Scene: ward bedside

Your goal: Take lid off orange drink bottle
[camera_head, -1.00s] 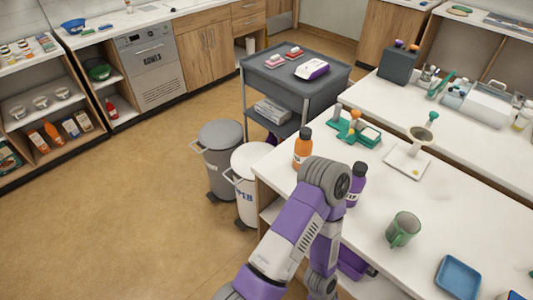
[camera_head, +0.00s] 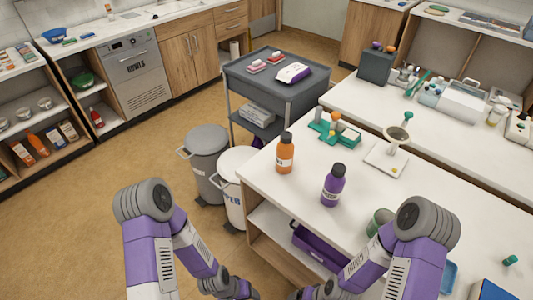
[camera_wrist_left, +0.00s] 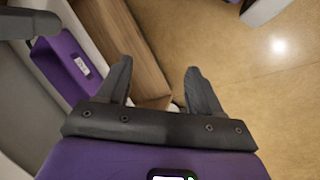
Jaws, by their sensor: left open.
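The orange drink bottle (camera_head: 285,156) stands upright near the left edge of the white counter (camera_head: 270,191). Its dark lid (camera_head: 286,137) is on top. A purple bottle (camera_head: 333,187) with a dark lid stands to its right and nearer me. My left gripper (camera_wrist_left: 160,68) is open and empty in the left wrist view, over the floor and the counter's wooden side. In the head view both forearms reach down to the bottom edge, below and apart from the bottles, and the gripper fingers do not show.
A green mug (camera_head: 380,220) is partly hidden by my right arm. A teal stand (camera_head: 334,131) and a white scale-like device (camera_head: 387,159) sit behind the bottles. A purple bin (camera_head: 318,247) is on the shelf below. Two waste bins (camera_head: 207,160) and a grey cart (camera_head: 279,84) stand left of the counter.

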